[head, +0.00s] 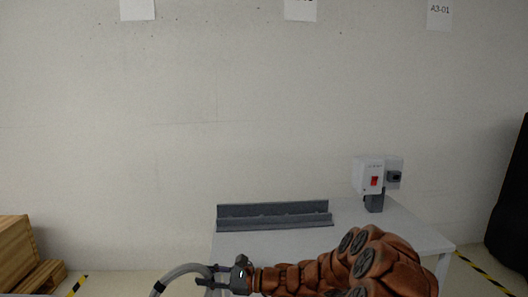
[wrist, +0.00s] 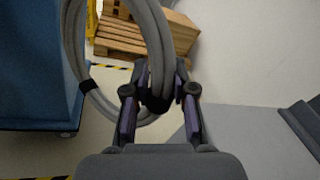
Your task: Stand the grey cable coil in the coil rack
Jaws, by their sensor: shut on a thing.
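The grey cable coil (wrist: 156,55) is gripped between the fingers of my gripper (wrist: 159,108) in the wrist view. Its loops extend up and to the left, with a black tie on the left side. In the head view part of the coil (head: 178,272) shows at the bottom, left of my gripper (head: 213,276), and the rest is cut off by the frame. The coil rack (head: 272,222), a long dark grey trough with a raised back, lies on the white table, beyond and right of my gripper. An edge of the rack (wrist: 300,125) shows at the right of the wrist view.
The white table (head: 310,239) has clear top around the rack. A grey-and-white device with a red switch (head: 373,180) stands at its right. Wooden pallets and a crate (head: 22,258) are at left. A blue cart (wrist: 38,75) shows in the wrist view.

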